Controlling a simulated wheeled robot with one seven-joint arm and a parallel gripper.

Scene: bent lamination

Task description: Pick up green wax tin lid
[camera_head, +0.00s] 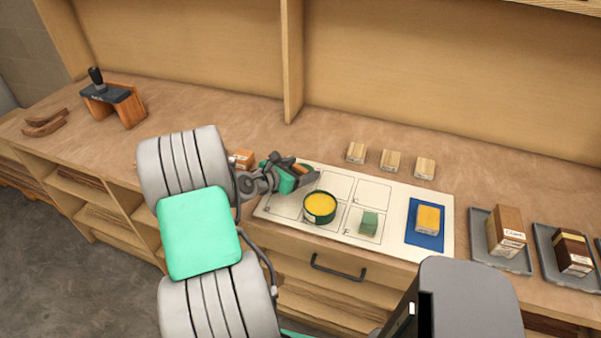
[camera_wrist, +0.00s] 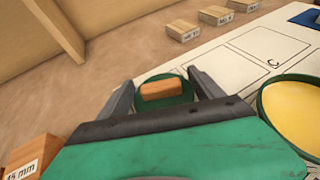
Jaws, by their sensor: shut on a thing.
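The green wax tin lid (camera_wrist: 178,99), with a wooden handle block (camera_wrist: 162,89) on top, sits between the two fingers of my gripper (camera_wrist: 162,82) in the wrist view. My gripper (camera_head: 297,171) is shut on it. In the head view the gripper hides most of the lid; a green edge (camera_head: 268,161) shows behind it. Whether the lid touches the surface below cannot be told. The open green tin (camera_head: 320,207) of yellow wax stands on the white marked board, just right of my gripper; it also shows in the wrist view (camera_wrist: 295,110).
The white board (camera_head: 380,191) holds a green block (camera_head: 369,223) and a yellow block (camera_head: 428,219) on a blue mat (camera_head: 412,238). Several small wooden blocks (camera_head: 391,160) stand behind. A labelled block (camera_wrist: 32,158) is close left of my gripper. Grey trays (camera_head: 480,227) lie right.

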